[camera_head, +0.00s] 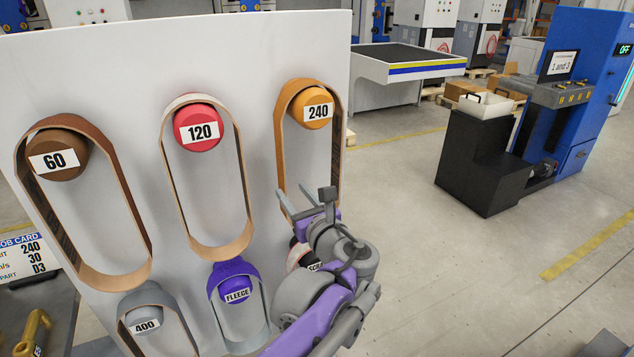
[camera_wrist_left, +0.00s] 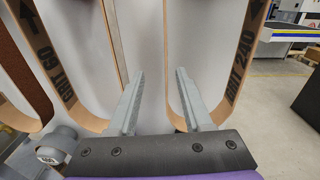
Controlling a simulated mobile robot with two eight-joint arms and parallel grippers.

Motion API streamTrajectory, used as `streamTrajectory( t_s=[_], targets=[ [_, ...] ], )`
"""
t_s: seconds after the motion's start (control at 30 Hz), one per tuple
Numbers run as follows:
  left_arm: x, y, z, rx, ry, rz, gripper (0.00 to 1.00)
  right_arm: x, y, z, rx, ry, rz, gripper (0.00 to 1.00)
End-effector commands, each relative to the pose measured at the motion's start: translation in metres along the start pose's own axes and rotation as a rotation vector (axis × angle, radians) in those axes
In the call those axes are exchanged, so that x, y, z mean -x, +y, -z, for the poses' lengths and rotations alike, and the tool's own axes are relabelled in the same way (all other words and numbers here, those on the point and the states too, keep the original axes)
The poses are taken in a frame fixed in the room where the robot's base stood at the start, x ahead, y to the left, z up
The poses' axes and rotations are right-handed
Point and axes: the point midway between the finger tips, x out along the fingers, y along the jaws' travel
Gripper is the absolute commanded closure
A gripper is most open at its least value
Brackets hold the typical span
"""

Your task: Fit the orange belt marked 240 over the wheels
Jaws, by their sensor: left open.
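The orange belt marked 240 (camera_head: 281,135) hangs as a long loop from the orange peg labelled 240 (camera_head: 318,122) on the white board's right side. My left gripper (camera_head: 296,196) is open at the lower part of this loop. In the left wrist view the belt (camera_wrist_left: 238,85) shows its printed 240 on the right strand. There the left gripper's fingers (camera_wrist_left: 160,85) stand either side of the belt's left strand, the right finger overlapping the loop; contact is unclear. The arm hides the loop's bottom in the head view. The wheels cannot be made out. My right gripper is not in view.
The white board (camera_head: 95,85) also carries belts labelled 60 (camera_head: 130,215), 120 (camera_head: 245,185), 400 (camera_head: 180,318) and FLEECE (camera_head: 240,340). A blue machine (camera_head: 575,75) with a "1 and 3" sign stands at right beside black steps (camera_head: 480,170). Open floor lies between.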

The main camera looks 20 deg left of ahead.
Motion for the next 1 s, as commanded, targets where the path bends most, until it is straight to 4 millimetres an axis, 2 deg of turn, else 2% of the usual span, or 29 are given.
streamTrajectory(
  t_s=[0.23, 0.7, 1.0],
  targets=[
    [-0.013, -0.006, -0.007, -0.051, -0.033, 0.006, 0.5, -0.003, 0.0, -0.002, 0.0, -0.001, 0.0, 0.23],
    [-0.079, -0.006, -0.009, -0.047, -0.032, 0.005, 0.5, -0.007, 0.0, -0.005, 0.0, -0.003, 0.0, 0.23],
    [-0.1, -0.006, -0.01, -0.046, -0.031, 0.006, 0.5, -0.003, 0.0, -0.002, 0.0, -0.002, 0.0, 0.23]
  ],
)
